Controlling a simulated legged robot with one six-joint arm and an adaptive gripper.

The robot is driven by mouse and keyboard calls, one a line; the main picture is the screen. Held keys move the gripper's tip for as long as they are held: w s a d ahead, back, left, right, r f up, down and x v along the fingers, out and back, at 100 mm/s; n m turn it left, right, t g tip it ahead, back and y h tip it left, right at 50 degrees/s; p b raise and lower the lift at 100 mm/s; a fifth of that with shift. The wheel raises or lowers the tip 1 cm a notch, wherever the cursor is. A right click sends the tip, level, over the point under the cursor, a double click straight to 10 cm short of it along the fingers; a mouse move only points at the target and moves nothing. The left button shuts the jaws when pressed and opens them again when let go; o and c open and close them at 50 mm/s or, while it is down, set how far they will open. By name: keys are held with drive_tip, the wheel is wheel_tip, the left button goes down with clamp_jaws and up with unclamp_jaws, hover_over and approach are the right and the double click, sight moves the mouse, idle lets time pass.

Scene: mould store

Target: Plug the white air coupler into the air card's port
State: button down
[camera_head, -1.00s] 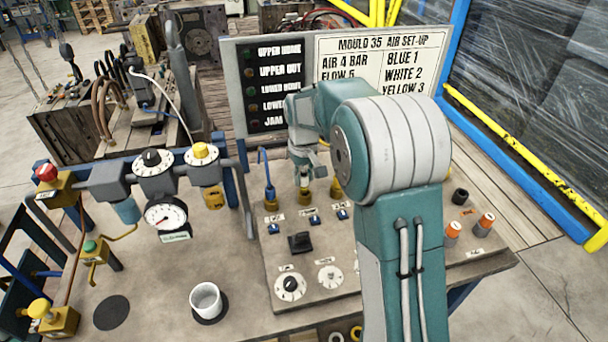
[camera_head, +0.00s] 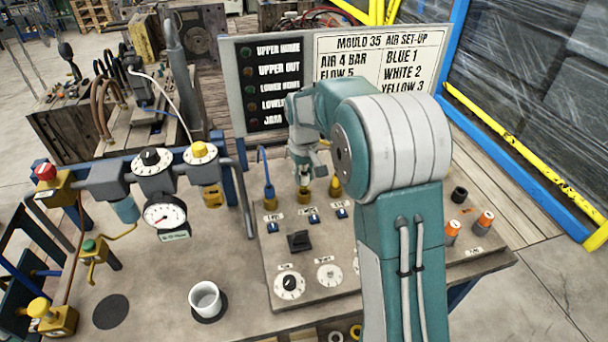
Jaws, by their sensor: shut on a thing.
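The air card (camera_head: 380,62) on the back board reads blue 1, white 2, yellow 3. Three brass ports stand in a row on the panel. My gripper (camera_head: 303,178) points down, shut, directly above the middle port (camera_head: 304,197). The white coupler is in its fingers, mostly hidden, with its lower end at or just inside the port's mouth. I cannot tell whether it is seated. A blue coupler (camera_head: 269,187) with a blue hose stands in the left port. A yellow coupler (camera_head: 336,185) stands at the right port, close beside my gripper.
A black switch (camera_head: 300,241) and white dials (camera_head: 289,285) lie in front of the ports. A gauge (camera_head: 165,214) and valves stand at left. A white cup (camera_head: 205,299) stands on a dark disc. Orange-topped knobs (camera_head: 485,221) are at right.

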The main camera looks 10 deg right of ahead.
drive_tip(key=shift+f, duration=1.2)
idle(1.7)
drive_tip(key=shift+c, duration=1.8)
unclamp_jaws()
drive_tip(key=o, duration=0.4)
drive_tip(key=shift+c, duration=0.2)
drive_tip(key=shift+r, duration=0.1)
drive_tip(key=shift+r, duration=3.7)
drive_tip(key=shift+r, duration=0.1)
